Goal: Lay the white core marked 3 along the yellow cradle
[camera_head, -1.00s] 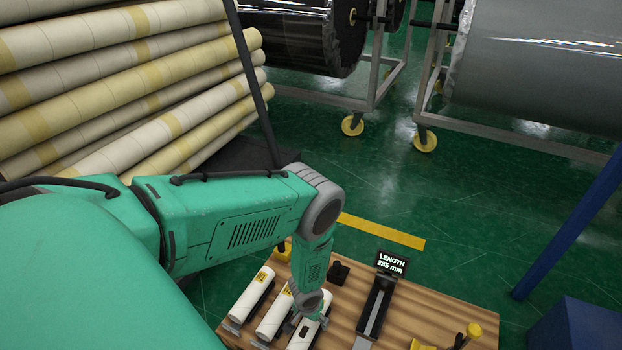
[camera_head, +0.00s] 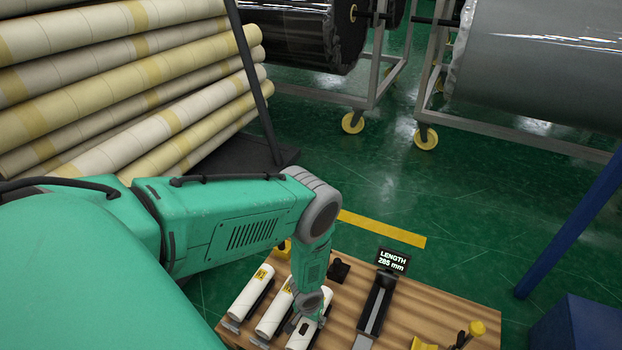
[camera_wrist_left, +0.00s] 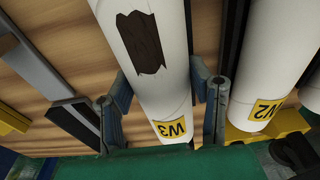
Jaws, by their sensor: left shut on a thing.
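In the head view my left gripper (camera_head: 308,310) hides part of the core. I cannot tell whether the core is lifted. A yellow piece (camera_head: 422,344), possibly the cradle, is cut off at the bottom of the head view. My right gripper is not in view.
A dark trough (camera_head: 373,310) with a length sign reading 285 mm (camera_head: 392,260) stands right of the gripper. A yellow-topped knob (camera_head: 476,328) is further right.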

